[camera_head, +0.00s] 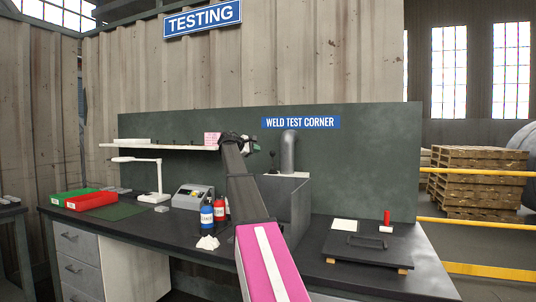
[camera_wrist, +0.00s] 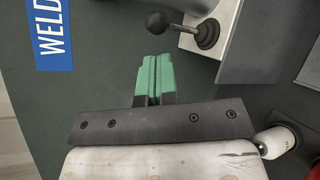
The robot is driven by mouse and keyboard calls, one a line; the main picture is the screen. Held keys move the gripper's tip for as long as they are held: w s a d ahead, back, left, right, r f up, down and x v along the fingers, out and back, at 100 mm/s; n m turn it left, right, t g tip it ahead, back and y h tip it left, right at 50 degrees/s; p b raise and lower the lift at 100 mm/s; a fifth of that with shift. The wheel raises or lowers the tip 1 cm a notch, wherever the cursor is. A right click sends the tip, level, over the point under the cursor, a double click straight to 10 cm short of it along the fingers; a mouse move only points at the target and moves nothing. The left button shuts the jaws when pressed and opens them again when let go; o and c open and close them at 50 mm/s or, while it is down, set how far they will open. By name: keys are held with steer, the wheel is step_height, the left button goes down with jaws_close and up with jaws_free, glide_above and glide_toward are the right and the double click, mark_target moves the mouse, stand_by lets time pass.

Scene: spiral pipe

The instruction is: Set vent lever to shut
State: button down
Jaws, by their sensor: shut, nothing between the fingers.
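The vent lever (camera_wrist: 180,27) shows in the wrist view as a short rod with a black ball knob, rising from a round dark boot on a pale plate. In the head view it is a small dark shape (camera_head: 272,154) beside the grey vent pipe (camera_head: 289,152). My gripper (camera_wrist: 155,62) has green fingertips pressed together with nothing between them. In the wrist view the tips lie just below the knob, with a visible gap. In the head view my gripper (camera_head: 256,147) is left of the lever, and my arm covers part of the bench behind it.
A grey box (camera_head: 288,195) stands under the pipe. Left of my arm are a shelf (camera_head: 165,146), a white lamp (camera_head: 158,178), a grey device (camera_head: 193,196), and blue (camera_head: 207,215) and red (camera_head: 221,209) bottles. A dark plate (camera_head: 367,250) lies at right.

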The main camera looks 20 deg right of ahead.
steer(key=s+m, duration=0.1)
steer(key=m, duration=0.4)
steer(key=m+t+y, duration=0.3)
steer(key=m+t, duration=0.1)
steer(key=m, duration=2.9)
glide_toward(271, 153)
steer(key=x, duration=0.7)
steer(key=shift+w+f, duration=0.1)
steer(key=shift+f, duration=0.05)
steer(key=shift+d, duration=0.1)
